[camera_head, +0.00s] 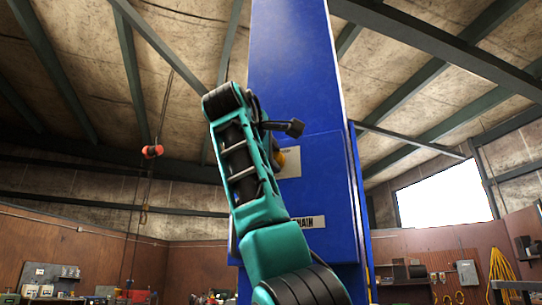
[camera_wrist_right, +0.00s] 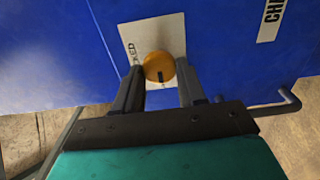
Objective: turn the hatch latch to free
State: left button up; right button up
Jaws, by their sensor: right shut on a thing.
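The hatch latch is a round orange-yellow knob (camera_wrist_right: 158,67) with a dark mark on its face. It sits over a pale label plate (camera_wrist_right: 130,38) on a blue panel (camera_wrist_right: 45,50); part of a word ending in "KED" shows there. My right gripper (camera_wrist_right: 160,76) is shut on the knob, one dark finger on each side. In the head view the knob (camera_head: 281,160) shows only as a sliver behind my right arm, on the front of the tall blue column (camera_head: 290,60). My right fingers are mostly hidden there. My left gripper is in neither view.
A dark rod with a thick end (camera_head: 290,127) sticks out beside my right wrist. A red hook block (camera_head: 152,151) hangs at the left, apart from the column. Benches with tools stand far behind.

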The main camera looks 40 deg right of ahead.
jog(key=o, duration=1)
jog(key=shift+o, duration=0.2)
jog(key=b+v, duration=0.2)
jog(key=v, duration=1.1)
jog(key=shift+d, duration=0.1)
